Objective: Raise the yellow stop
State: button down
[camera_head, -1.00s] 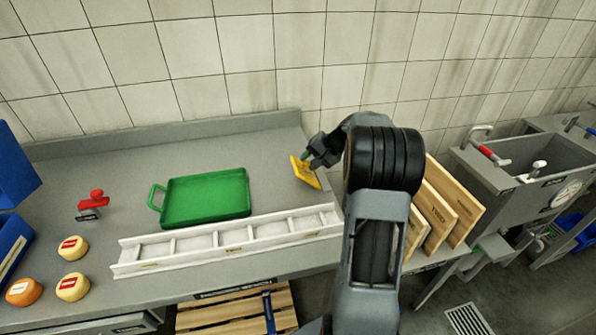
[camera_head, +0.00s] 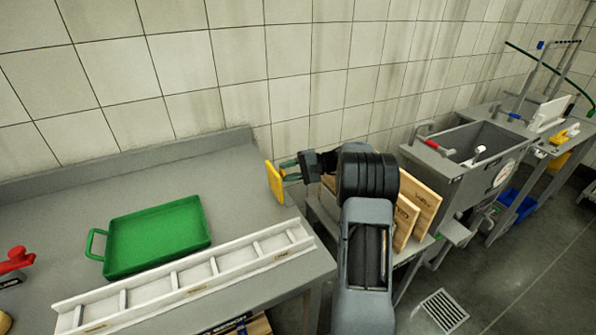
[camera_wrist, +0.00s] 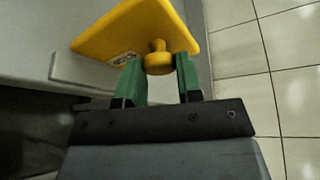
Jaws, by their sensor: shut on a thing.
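The yellow stop (camera_head: 274,183) is a flat yellow plate with a round knob on its face. It is tilted up on edge near the right end of the grey counter in the head view. In the wrist view the yellow stop (camera_wrist: 135,32) shows its knob between the green fingertips. My gripper (camera_head: 290,171) is shut on the knob; it also shows in the wrist view (camera_wrist: 158,68). The head view does not clearly tell whether the plate touches the counter.
A green tray (camera_head: 157,237) and a white compartmented rack (camera_head: 190,282) lie on the counter (camera_head: 60,215). A red-handled stamp (camera_head: 15,260) stands at the left. Wooden boards (camera_head: 424,212) and a grey sink (camera_head: 478,150) are to the right. The tiled wall is behind.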

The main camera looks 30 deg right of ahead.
jog(key=shift+d, duration=0.1)
dwell(0.5)
jog(key=c, duration=0.8)
grip_release()
jog(key=shift+d, duration=0.15)
jog(key=v, duration=1.3)
jog(key=shift+s+d+f+b, duration=0.2)
jog(key=shift+d+f+b, duration=0.05)
jog(key=shift+b, duration=0.15)
